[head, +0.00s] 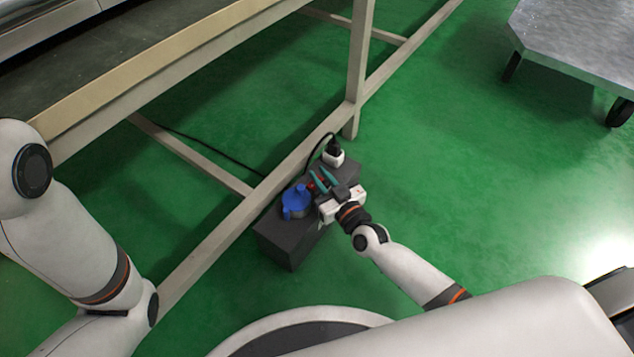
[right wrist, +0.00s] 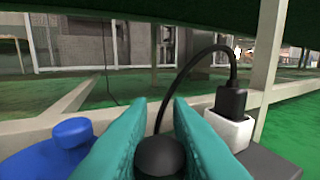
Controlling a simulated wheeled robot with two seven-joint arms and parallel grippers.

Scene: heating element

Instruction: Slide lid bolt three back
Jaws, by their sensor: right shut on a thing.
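My right gripper (head: 319,184) is at the top of a dark grey box (head: 287,243) on the floor. In the right wrist view its teal fingers (right wrist: 158,112) stand on both sides of a dark round knob (right wrist: 160,158) and are shut on it. I cannot tell which bolt the knob belongs to. A small red part shows beside the fingers in the head view. No separate lid or row of bolts can be made out; the gripper hides part of the box top. My left gripper is out of view; only its arm shows at the left.
A blue capped part (head: 296,203) stands left of the fingers, close by. A white block with a black plug (head: 333,155) and a cable stands behind. A beige frame leg (head: 360,70) and rails border the box. A metal cart (head: 585,45) is far right; green floor between is clear.

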